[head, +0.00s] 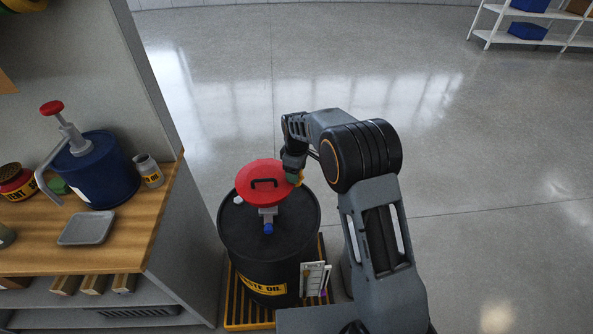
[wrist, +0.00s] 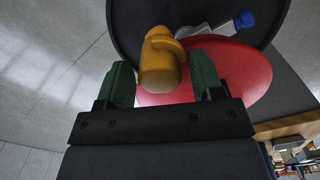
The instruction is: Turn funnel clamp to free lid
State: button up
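The red funnel lid (head: 252,176) with a black handle sits on top of a black waste oil drum (head: 240,240). The yellow clamp (wrist: 160,68) is at the lid's edge; in the head view only a bit of it (head: 300,178) shows beside my gripper (head: 292,177). In the wrist view my gripper (wrist: 161,62) has its two green fingers apart, one on each side of the yellow clamp, with a gap visible on both sides. The red lid (wrist: 240,75) lies behind the clamp there. The clamp's base is partly hidden.
A grey fitting with a blue cap (head: 268,229) is on the drum's near side. The drum stands on a yellow-edged pallet (head: 234,314). A wooden workbench (head: 125,225) with a blue pump can (head: 100,170) is close at left. Open floor lies behind and right.

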jog(key=shift+o, duration=0.3)
notch_tip(320, 180, up, 14)
dwell(0.5)
jog(key=shift+f, duration=0.1)
dwell(0.3)
jog(key=s+d+m+t, duration=0.1)
jog(key=s+d+m, duration=0.2)
jog(key=s, duration=0.6)
jog(key=s+d+m+t, duration=0.1)
jog(key=s+d+m, duration=0.3)
jog(key=s, duration=0.5)
jog(key=s+d+m+t, duration=0.1)
jog(key=s+d+m, duration=0.3)
jog(key=s, duration=0.4)
jog(key=shift+s+f+m+t, duration=0.15)
jog(key=shift+s+m+t, duration=0.25)
jog(key=shift+m, duration=0.5)
jog(key=shift+d, duration=0.1)
jog(key=shift+c, duration=0.3)
